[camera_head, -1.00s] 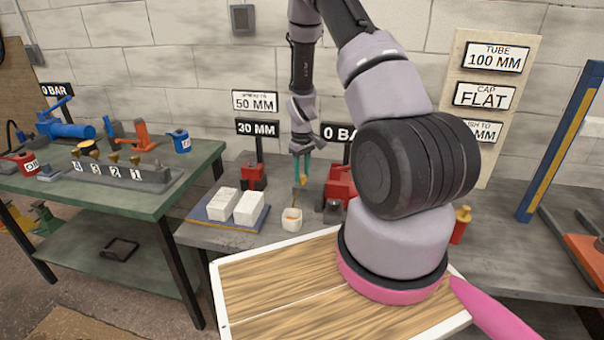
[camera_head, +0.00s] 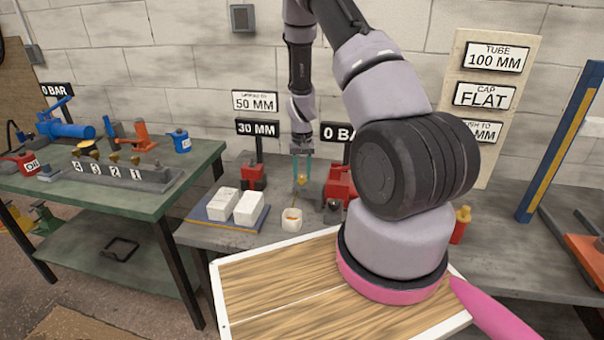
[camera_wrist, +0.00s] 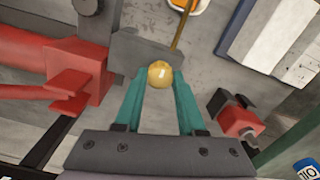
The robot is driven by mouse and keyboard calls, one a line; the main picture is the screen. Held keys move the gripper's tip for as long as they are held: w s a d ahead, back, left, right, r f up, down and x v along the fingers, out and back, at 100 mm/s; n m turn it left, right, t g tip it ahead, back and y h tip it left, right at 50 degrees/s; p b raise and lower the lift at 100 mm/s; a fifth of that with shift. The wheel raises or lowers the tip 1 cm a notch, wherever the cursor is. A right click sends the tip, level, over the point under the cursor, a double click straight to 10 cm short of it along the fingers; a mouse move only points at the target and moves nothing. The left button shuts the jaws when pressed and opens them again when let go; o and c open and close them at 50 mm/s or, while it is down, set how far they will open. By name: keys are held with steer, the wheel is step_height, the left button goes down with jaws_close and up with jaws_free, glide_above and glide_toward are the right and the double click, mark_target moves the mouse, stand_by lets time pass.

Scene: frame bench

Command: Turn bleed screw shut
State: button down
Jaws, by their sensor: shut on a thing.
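The bleed screw (camera_wrist: 160,75) shows in the wrist view as a small brass head at the edge of a grey metal block (camera_wrist: 145,52). My gripper (camera_wrist: 161,82) has its two teal fingers closed on either side of the brass head. In the head view my gripper (camera_head: 302,178) points down at the bench between two red devices, and the brass piece between its fingertips is very small there. The thread of the screw is hidden in the wrist view.
A red pump (camera_head: 340,184) stands right of my gripper, a smaller red device (camera_head: 253,176) to the left. White blocks (camera_head: 248,208) lie on a blue tray (camera_head: 212,216). A green bench (camera_head: 90,195) is at left.

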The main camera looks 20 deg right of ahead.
mark_target(302, 175)
stand_by(0.5)
steer(key=c, duration=0.5)
jaws_free()
step_height(302, 175, up, 11)
